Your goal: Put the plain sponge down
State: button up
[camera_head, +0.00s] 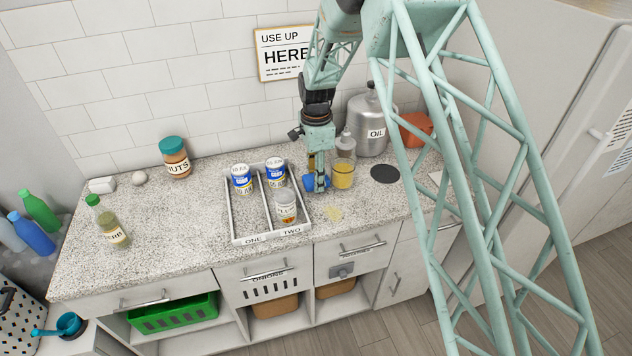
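My gripper (319,184) points down just right of the two-lane tray, low over the counter. A small blue thing (309,182) shows at its fingertips, partly hidden by the fingers. I cannot tell if it is held or stands behind them. A white block (102,185) lies at the counter's far left. I cannot tell for sure which thing is the plain sponge.
The counter's left middle is clear.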

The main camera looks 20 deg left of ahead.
jog(key=shift+f, duration=0.65)
jog(key=shift+f, duration=0.3)
jog(key=o, duration=0.9)
jog(key=shift+f, duration=0.1)
jog(key=shift+r, duration=0.2)
jog(key=shift+r, duration=6.25)
